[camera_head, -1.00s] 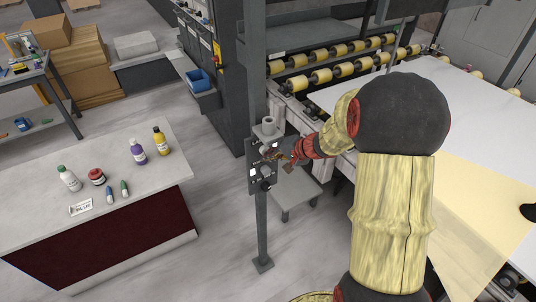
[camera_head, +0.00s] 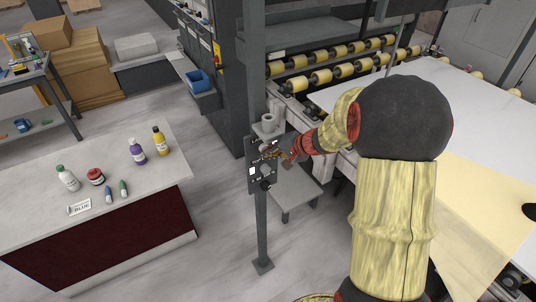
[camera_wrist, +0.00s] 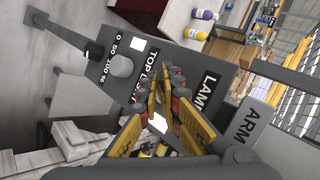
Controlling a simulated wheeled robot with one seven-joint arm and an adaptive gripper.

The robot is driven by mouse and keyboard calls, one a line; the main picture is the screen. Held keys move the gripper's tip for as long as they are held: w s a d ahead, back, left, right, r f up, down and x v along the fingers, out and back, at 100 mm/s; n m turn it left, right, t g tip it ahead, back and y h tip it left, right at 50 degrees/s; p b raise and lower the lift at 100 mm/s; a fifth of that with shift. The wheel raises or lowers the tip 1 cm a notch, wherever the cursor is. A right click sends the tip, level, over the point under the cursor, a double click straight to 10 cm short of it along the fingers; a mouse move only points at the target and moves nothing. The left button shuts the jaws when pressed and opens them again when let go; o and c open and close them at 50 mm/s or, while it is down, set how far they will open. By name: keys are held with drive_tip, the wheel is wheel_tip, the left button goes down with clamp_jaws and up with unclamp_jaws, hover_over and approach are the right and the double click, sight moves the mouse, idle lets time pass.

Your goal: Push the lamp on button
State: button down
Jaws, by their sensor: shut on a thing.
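The grey control panel (camera_head: 256,184) is fixed to a dark post. In the wrist view the panel (camera_wrist: 100,68) carries a round knob (camera_wrist: 122,66), a white square (camera_wrist: 137,42) and white lettering, including part of a label reading "LAMP" (camera_wrist: 210,92). My gripper (camera_head: 268,154) is at the upper part of the panel. In the wrist view the fingers of my gripper (camera_wrist: 164,80) are close together at the panel by the label. Another white square (camera_wrist: 158,122) shows between the fingers. The fingers hide the panel behind them, so what they grip is unclear.
A small grey step (camera_head: 296,194) is behind the post. At the left, a counter (camera_head: 145,198) holds several bottles and a card. A roller conveyor (camera_head: 345,72) lies behind my arm. Floor in front of the post is clear.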

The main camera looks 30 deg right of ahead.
drive_tip(key=shift+w+d+r, duration=0.15)
drive_tip(key=shift+r, duration=0.05)
drive_tip(key=s, duration=0.2)
drive_tip(key=s+b, duration=0.2)
drive_tip(key=s, duration=0.1)
drive_tip(key=shift+s+f, duration=0.35)
idle(0.6)
